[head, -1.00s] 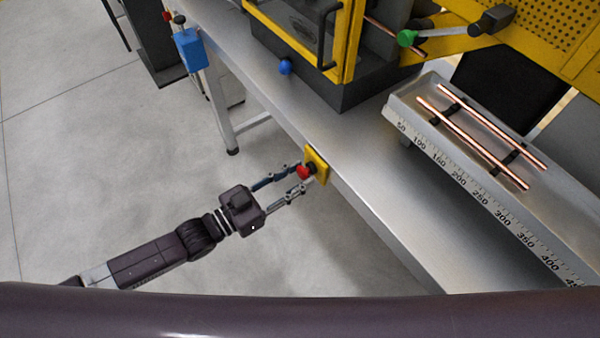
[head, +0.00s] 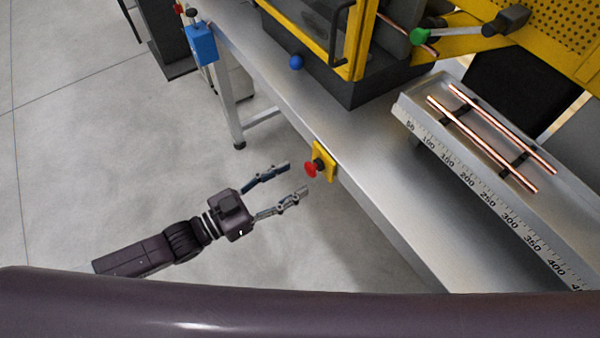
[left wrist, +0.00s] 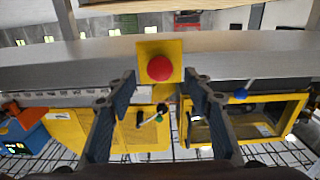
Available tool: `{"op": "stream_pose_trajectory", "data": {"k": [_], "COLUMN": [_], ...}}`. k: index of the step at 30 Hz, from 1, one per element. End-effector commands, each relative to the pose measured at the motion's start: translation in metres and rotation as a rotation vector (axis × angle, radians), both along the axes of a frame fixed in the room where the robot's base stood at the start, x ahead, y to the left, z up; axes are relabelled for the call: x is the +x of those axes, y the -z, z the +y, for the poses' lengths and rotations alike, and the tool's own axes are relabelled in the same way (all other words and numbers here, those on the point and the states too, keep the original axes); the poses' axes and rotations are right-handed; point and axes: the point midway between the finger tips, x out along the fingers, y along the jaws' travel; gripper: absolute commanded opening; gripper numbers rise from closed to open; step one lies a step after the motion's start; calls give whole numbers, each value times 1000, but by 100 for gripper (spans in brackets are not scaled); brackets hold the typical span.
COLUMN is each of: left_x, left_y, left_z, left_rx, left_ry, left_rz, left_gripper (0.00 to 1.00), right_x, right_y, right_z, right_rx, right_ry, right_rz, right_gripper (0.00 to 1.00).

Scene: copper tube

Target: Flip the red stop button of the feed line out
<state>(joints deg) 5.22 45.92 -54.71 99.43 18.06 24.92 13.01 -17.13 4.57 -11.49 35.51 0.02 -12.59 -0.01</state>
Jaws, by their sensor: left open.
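The red stop button (head: 311,169) sits on a yellow plate (head: 327,160) on the front edge of the metal bench. My left gripper (head: 297,178) is open and empty in the head view. Its fingertips are just short of the button, to its left, and apart from it. In the left wrist view the red button (left wrist: 160,68) shows on its yellow plate (left wrist: 172,47), beyond and between the two spread fingers (left wrist: 158,84). My right gripper is not in view.
The bench (head: 375,200) carries a tray with a ruler (head: 465,185) and copper tubes (head: 490,135). A yellow-framed machine (head: 358,40) with a blue knob (head: 296,62) stands behind. A blue box (head: 201,44) hangs at the far left.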

Motion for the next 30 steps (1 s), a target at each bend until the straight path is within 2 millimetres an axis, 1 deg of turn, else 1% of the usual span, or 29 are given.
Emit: {"op": "stream_pose_trajectory", "data": {"k": [1, 6, 12, 17, 30], "left_x": [-8, -29, -45, -49, -49], "left_y": [2, 2, 1, 0, 0], "left_z": [11, 40, 61, 67, 67], "left_rx": [5, 3, 1, 1, 0], "left_ry": [0, 0, 0, 0, 0], "left_rz": [4, 4, 2, 1, 0], "left_gripper": [47, 47, 47, 47, 47], "right_x": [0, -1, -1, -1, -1], "right_y": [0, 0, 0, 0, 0], "right_z": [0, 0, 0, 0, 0], "right_rx": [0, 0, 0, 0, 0], "right_ry": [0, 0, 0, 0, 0], "right_rz": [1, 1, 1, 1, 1], "right_gripper": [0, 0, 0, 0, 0]}}
